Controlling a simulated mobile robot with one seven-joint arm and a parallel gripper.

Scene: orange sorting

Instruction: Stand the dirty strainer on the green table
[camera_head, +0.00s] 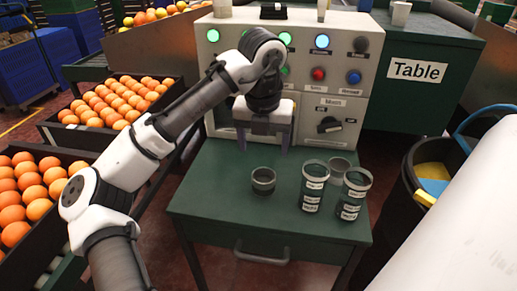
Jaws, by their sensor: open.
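My gripper (264,143) hangs over the back of a small dark green stand, in front of the control panel. Its two fingers are apart and nothing is between them. A short dark round cup (263,184) stands upright on the stand, nearer the front than the gripper and apart from it; it may be the strainer, but I cannot tell whether it is dirty. Taller clear containers with dark labelled sides stand to its right: one in front (312,190), one at the right (352,198), one partly hidden behind (339,166). The green table with a "Table" sign (417,70) is at the back right.
The stand's top (215,195) is bare at the left. The control panel (335,70) with lit buttons rises behind it. Crates of oranges (115,100) lie at the left. A dark bin (425,165) stands at the right. A small cup (400,13) is on the green table.

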